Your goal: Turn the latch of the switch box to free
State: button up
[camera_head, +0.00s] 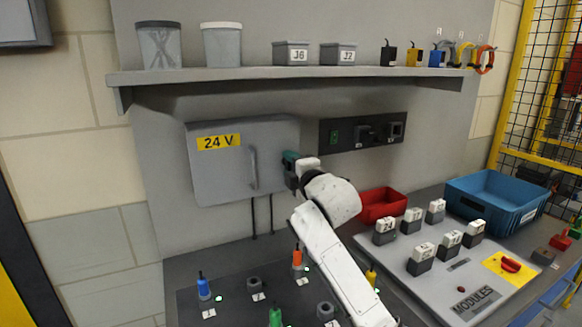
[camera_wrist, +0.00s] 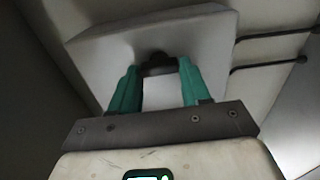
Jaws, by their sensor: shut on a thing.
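The switch box (camera_head: 222,170) is a grey wall cabinet with a yellow "24 V" label and a vertical handle (camera_head: 253,167). Its door looks shut. My gripper (camera_head: 290,160) is at the right edge of the box, its green fingers against the front. In the wrist view, the green fingers of my gripper (camera_wrist: 158,70) stand on both sides of the dark latch (camera_wrist: 158,62) on the box (camera_wrist: 100,45) and are shut on it. The latch is hidden behind my gripper in the head view, and its turn angle is hard to read.
A black socket panel (camera_head: 362,132) is on the wall right of the box. A shelf (camera_head: 290,75) with cups and small boxes runs above. Below are a bench with coloured plugs, a red bin (camera_head: 382,205) and a blue crate (camera_head: 497,197). Cables (camera_head: 271,213) hang under the box.

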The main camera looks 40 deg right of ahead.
jog(key=shift+f, duration=0.1)
jog(key=o, duration=1.1)
jog(key=shift+c, duration=0.2)
jog(key=b+v, duration=0.1)
jog(key=v, duration=0.9)
jog(key=shift+s, duration=0.4)
jog(key=shift+a, duration=0.1)
